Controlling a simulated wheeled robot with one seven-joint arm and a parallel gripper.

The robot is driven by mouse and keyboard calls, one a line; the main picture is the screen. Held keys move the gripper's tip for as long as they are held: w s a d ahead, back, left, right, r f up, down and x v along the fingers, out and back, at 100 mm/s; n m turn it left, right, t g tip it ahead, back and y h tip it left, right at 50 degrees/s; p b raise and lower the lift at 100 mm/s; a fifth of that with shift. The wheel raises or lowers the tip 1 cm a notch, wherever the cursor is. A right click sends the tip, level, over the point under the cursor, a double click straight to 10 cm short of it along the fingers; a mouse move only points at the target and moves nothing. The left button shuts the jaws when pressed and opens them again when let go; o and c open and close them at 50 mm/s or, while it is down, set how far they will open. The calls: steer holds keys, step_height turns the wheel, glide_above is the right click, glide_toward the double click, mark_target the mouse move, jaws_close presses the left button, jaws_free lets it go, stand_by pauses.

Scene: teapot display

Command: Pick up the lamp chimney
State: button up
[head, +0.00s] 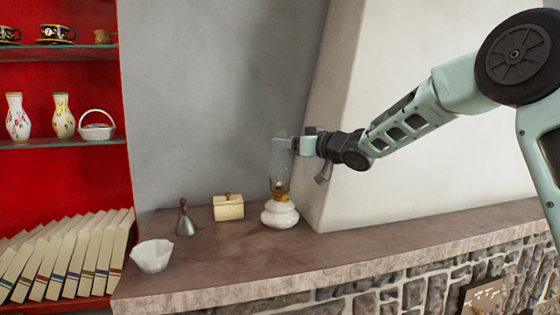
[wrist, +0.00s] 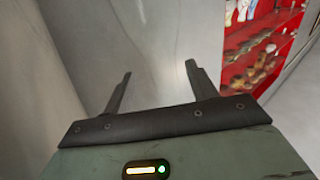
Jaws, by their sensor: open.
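The lamp chimney (head: 281,162) is a clear glass tube, faint against the grey wall in the head view. It stands upright on the brass burner of an oil lamp with a white base (head: 280,215). My gripper (head: 287,143) is level with the upper part of the chimney, reaching in from the right. In the wrist view my gripper (wrist: 157,72) shows two dark fingers spread apart. I cannot make out the chimney's outline between them, nor tell whether either finger touches the glass.
The lamp stands on a stone-fronted mantel (head: 380,246), near the slanted white wall. A cream box (head: 228,208), a metal bell (head: 185,222) and a white bowl (head: 152,256) stand to its left. A red shelf (head: 75,185) with books and vases is farther left. The mantel's right part is clear.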

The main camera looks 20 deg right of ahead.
steer(key=shift+w+a+r+p, duration=0.1)
steer(key=shift+w+a+p, duration=0.2)
steer(key=shift+a+p, duration=0.1)
steer(key=p+x, duration=0.2)
steer(key=x, duration=0.1)
steer(key=shift+w+a, duration=0.15)
steer(key=shift+a, duration=0.05)
steer(key=shift+w+a, duration=0.15)
steer(key=shift+w, duration=0.25)
